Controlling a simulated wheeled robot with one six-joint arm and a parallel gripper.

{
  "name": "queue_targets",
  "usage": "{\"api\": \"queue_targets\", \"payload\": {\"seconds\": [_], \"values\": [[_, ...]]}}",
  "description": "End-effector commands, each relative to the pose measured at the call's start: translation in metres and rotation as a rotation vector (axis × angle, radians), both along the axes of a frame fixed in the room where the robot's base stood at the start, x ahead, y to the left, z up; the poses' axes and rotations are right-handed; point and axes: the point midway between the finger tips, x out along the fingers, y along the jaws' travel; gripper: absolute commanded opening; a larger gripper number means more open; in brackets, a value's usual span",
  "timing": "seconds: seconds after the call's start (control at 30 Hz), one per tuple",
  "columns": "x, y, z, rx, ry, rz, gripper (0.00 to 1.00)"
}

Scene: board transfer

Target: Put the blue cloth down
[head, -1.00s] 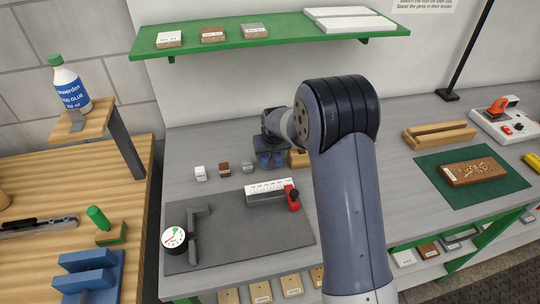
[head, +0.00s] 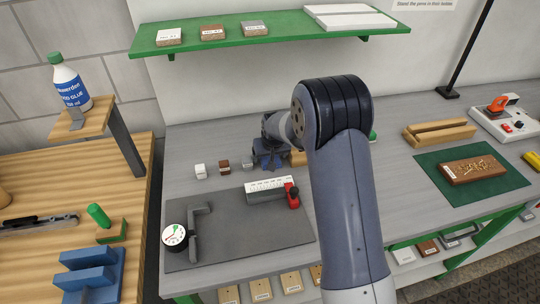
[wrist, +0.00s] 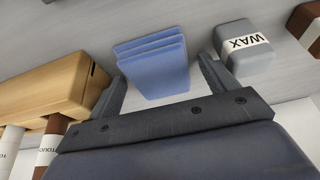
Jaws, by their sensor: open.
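The blue cloth (wrist: 152,68) is folded in layers and shows in the wrist view against the grey bench top. It lies between the two fingers of my gripper (wrist: 161,82), with a gap on both sides. The gripper is open and holds nothing. In the head view my gripper (head: 268,158) is low over the back of the bench, left of my forearm. There I cannot clearly tell the cloth from the gripper.
A grey WAX block (wrist: 245,47) stands just right of the fingers. A wooden holder (wrist: 50,85) with marked sticks is close on the left. In the head view, brown (head: 224,167) and white (head: 200,171) blocks stand left of the gripper; a grey mat (head: 240,230) lies in front.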

Motion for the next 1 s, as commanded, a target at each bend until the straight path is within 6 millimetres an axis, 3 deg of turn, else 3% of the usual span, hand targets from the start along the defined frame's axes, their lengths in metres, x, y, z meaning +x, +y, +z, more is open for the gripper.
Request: {"api": "queue_targets", "payload": {"seconds": [0.27, 0.7, 1.0], "values": [[-0.004, -0.001, 0.015, 0.001, -0.004, 0.0, 0.81], [-0.034, -0.007, 0.086, 0.001, -0.004, 0.0, 0.81], [-0.044, -0.009, 0.112, 0.0, -0.001, 0.0, 0.81]]}}
